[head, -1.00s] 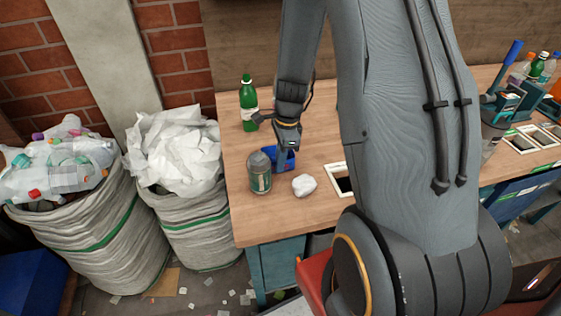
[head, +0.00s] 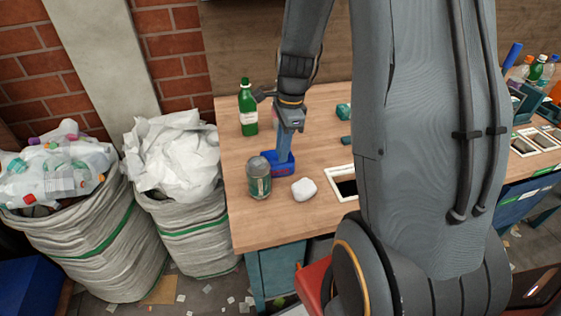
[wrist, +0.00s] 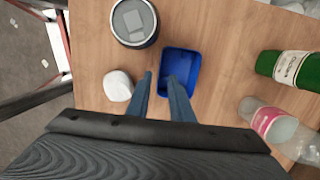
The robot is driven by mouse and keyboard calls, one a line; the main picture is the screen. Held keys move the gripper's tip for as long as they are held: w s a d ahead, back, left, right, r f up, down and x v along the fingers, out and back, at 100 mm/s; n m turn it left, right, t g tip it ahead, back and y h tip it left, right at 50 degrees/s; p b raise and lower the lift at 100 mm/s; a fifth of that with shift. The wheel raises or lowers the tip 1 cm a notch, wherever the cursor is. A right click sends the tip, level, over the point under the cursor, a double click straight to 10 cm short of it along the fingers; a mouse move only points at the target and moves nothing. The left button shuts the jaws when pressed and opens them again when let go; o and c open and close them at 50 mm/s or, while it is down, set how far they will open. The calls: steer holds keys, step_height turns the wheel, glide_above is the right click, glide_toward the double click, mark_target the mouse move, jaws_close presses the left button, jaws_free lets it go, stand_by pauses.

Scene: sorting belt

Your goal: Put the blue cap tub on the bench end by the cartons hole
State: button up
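The blue cap tub (head: 270,168) stands on the wooden bench end, behind a grey-green can and a white lump. It also shows in the wrist view (wrist: 180,53), open side up, with nothing visible inside. My gripper (head: 284,152) is above the tub's near part, fingers pointing down. In the wrist view my gripper's fingertips (wrist: 159,76) are apart: one is left of the tub's wall, the other over the tub's inside. I cannot tell whether either finger touches it. The cartons hole (head: 341,171), a white-framed opening, is right of the white lump.
The can (head: 259,182) and white lump (head: 304,189) stand close to the tub. A green bottle (head: 248,112) is behind, and a clear bottle with a pink label (wrist: 270,125) shows in the wrist view. Full sacks (head: 185,235) stand left of the bench (head: 260,228).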

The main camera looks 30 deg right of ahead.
step_height(320, 180, up, 5)
steer(key=s+a+n+t+h, duration=0.1)
steer(key=s+a+n, duration=0.7)
steer(key=n, duration=1.2)
steer(key=s+b, duration=0.1)
steer(key=s, duration=0.2)
steer(key=shift+a+r, duration=0.35)
steer(key=shift+a, duration=0.05)
